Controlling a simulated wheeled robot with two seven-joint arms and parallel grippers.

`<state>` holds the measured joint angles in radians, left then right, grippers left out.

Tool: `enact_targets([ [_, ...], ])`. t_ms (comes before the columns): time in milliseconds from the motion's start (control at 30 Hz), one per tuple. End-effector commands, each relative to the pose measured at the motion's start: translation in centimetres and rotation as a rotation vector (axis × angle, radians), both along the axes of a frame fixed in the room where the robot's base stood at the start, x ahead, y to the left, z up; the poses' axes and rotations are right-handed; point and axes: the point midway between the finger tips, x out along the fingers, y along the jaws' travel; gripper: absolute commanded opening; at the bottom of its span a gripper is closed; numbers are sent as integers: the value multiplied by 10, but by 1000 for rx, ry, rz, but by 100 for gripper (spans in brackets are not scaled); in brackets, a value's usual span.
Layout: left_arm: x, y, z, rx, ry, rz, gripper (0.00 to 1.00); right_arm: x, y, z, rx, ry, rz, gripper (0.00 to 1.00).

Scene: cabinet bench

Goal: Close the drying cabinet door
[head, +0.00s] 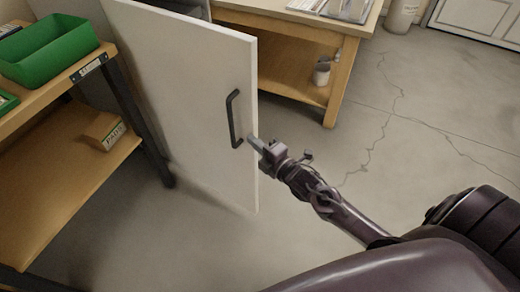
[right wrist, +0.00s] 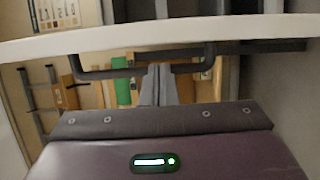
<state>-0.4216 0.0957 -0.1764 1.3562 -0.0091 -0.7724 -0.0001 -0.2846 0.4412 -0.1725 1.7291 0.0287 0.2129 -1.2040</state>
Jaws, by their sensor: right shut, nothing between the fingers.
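The drying cabinet door (head: 190,90) is a white panel standing open in the head view, with a dark bar handle (head: 233,118) near its free edge. My right gripper (head: 252,142) is shut and empty. Its fingertips are at the door's free edge, just right of the handle's lower end; I cannot tell if they touch. In the right wrist view the shut fingers (right wrist: 158,72) point at the handle (right wrist: 95,73), and the door's white edge (right wrist: 160,37) crosses the top. The cabinet's inside is mostly hidden behind the door. My left gripper is not in view.
A wooden shelf unit (head: 60,180) with a green bin (head: 48,50) and a small box (head: 103,131) stands left of the door. A wooden bench (head: 290,65) with a white cup (head: 322,73) on its lower shelf stands behind. The floor at right is clear.

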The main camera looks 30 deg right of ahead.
Motion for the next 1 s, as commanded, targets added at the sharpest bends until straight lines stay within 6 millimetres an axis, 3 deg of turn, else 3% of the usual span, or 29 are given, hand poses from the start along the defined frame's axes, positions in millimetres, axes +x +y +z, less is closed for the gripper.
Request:
enact_targets([
  [100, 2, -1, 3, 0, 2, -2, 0, 22, 6, 1, 4, -3, -1, 0],
  [333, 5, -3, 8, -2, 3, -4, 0, 48, 14, 0, 2, 0, -1, 0],
  [933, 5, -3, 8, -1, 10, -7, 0, 54, 13, -1, 1, 1, 7, 0],
  [1000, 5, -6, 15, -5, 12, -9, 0, 55, 10, -2, 1, 1, 15, 0],
])
